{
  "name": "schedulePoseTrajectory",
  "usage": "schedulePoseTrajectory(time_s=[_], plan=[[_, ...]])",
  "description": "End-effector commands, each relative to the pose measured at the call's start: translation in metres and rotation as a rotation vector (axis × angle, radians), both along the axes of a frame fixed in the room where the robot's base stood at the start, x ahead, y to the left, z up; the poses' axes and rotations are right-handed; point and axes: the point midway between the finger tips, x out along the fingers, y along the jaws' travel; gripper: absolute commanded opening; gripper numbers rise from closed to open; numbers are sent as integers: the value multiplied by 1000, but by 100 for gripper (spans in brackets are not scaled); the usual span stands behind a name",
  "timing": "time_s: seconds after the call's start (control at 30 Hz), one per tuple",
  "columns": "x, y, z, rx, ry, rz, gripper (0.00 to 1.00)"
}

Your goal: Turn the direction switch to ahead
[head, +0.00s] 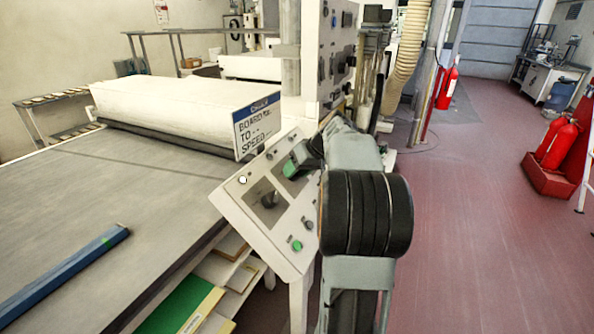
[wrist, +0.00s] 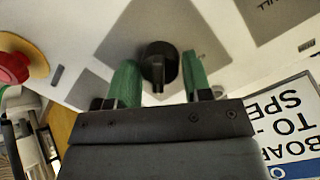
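The sloped white control panel (head: 235,190) stands at the end of the belt in the head view. A black rotary knob (wrist: 158,62) on a dark grey plate shows in the wrist view; its label is not readable, so I cannot confirm it is the direction switch. My gripper (wrist: 160,80) has its two green fingers apart, one on each side of this knob, with gaps visible. In the head view my gripper (head: 295,165) is at the panel's upper right and hides this knob. A second black knob (head: 269,200) sits on another dark plate lower left.
A green button (head: 297,245) is low on the panel. A red button (wrist: 12,68) on yellow is at the wrist view's left. A sign (head: 257,125) stands close beside my gripper. The belt (head: 110,190) lies left; open red floor (head: 480,220) is right.

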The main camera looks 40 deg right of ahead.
Motion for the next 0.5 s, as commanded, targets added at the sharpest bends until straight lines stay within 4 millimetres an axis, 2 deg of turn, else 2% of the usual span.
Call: schedulePoseTrajectory(time_s=[0.03, 0.2, 0.5], plan=[[0, 0, 0, 0, 0, 0, 50], [0, 0, 0, -1, 1, 1, 64], [-2, -2, 4, -1, -1, 2, 64]])
